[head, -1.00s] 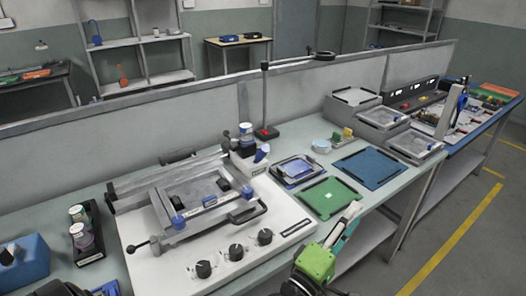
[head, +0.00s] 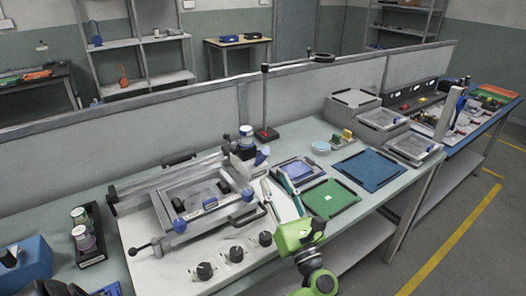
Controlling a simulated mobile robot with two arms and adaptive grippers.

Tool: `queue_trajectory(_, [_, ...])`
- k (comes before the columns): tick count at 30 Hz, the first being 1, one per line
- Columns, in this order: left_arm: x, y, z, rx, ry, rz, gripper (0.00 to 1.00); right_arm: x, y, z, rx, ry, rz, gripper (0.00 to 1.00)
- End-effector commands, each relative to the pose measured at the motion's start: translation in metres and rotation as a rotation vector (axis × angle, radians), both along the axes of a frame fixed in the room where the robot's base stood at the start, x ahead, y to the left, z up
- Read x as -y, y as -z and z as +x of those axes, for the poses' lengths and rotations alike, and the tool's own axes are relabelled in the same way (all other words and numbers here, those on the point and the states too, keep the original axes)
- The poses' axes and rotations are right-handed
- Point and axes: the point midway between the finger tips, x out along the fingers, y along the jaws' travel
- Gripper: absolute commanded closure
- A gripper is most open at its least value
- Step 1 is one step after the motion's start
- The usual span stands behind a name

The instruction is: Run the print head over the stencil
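A manual stencil printer with a white base (head: 185,248) stands on the bench. Its print head appears to be the long grey beam (head: 140,187) across the back, with a black handle (head: 180,158). The framed grey stencil (head: 197,192) lies in front of the beam, with blue-capped clamps on it. A black handle (head: 247,217) sticks out at the frame's front right.
A green mat (head: 330,200), a blue mat (head: 369,170) and a tray with a blue board (head: 298,170) lie to the right. A post (head: 265,100) stands behind. Bottles in a black holder (head: 90,250) and a blue box (head: 27,262) are at left. Knobs line the printer's front.

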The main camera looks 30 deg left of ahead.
Motion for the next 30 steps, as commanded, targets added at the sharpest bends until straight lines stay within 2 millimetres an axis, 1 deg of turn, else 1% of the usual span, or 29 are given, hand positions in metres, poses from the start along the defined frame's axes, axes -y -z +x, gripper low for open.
queue_trajectory(1, [-0.009, -0.010, 0.006, 0.000, -0.001, 0.003, 0.66, -0.001, -0.008, 0.000, 0.000, 0.000, 0.001, 0.84])
queue_trajectory(3, [-0.021, -0.017, 0.014, 0.003, -0.002, 0.005, 0.66, -0.001, -0.014, 0.000, 0.001, 0.001, 0.001, 0.84])
queue_trajectory(9, [-0.052, -0.031, 0.036, 0.000, -0.002, 0.005, 0.66, -0.003, -0.027, 0.000, 0.000, 0.001, 0.004, 0.84])
queue_trajectory(12, [-0.064, -0.036, 0.044, 0.000, -0.001, 0.005, 0.66, -0.003, -0.032, 0.000, 0.001, 0.001, 0.004, 0.84])
queue_trajectory(18, [-0.077, -0.040, 0.053, -0.002, 0.000, 0.003, 0.66, -0.003, -0.035, 0.001, 0.001, 0.001, 0.004, 0.84])
queue_trajectory(27, [-0.078, -0.039, 0.054, -0.001, 0.000, 0.002, 0.66, -0.003, -0.035, 0.001, 0.001, 0.000, 0.004, 0.84])
queue_trajectory(28, [-0.078, -0.039, 0.054, -0.001, 0.000, 0.002, 0.68, -0.003, -0.035, 0.001, 0.001, 0.000, 0.004, 0.84])
queue_trajectory(29, [-0.078, -0.039, 0.054, -0.001, 0.000, 0.002, 0.76, -0.003, -0.035, 0.001, 0.001, 0.000, 0.004, 0.84])
queue_trajectory(30, [-0.078, -0.039, 0.054, -0.001, 0.000, 0.002, 0.86, -0.003, -0.035, 0.001, 0.001, 0.000, 0.004, 0.84])
